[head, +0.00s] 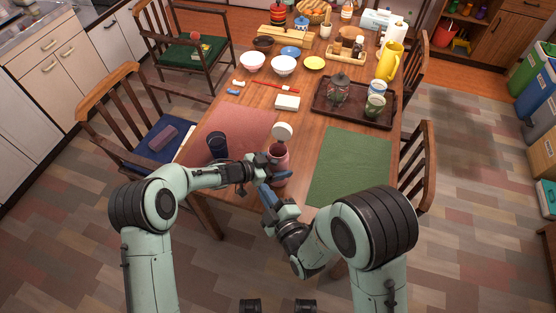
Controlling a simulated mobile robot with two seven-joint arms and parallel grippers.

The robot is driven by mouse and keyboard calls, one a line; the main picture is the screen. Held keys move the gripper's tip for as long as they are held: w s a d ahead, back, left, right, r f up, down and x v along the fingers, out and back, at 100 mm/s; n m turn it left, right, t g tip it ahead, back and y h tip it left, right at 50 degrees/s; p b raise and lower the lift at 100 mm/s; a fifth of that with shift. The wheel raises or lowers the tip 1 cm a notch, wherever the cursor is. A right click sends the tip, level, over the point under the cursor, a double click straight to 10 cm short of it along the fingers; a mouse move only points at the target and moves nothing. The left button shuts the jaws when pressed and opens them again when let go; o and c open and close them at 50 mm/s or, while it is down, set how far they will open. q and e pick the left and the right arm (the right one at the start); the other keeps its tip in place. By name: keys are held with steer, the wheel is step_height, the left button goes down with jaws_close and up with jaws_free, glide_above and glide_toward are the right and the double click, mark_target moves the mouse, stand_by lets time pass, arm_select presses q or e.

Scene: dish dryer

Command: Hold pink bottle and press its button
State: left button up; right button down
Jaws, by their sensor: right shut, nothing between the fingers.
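The pink bottle (280,153) stands at the near edge of the table, between the two placemats. A round white lid (282,131) shows at its top, tilted up. My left gripper (267,168) is against the bottle's left side. Its fingers overlap the lower part of the bottle, and their grip on it is too small to make out. My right gripper (267,190) is shut and empty, just in front of the bottle at the table edge. I cannot tell whether it touches the bottle. The button cannot be made out.
A dark cup (217,147) stands left of the bottle on the pink placemat (240,124). A green placemat (348,165) lies clear at the right. A dark tray (370,116) with jars, a white box (287,103) and bowls are farther back. Chairs flank the table.

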stand_by(0.3)
arm_select(q)
steer(key=o, duration=1.4)
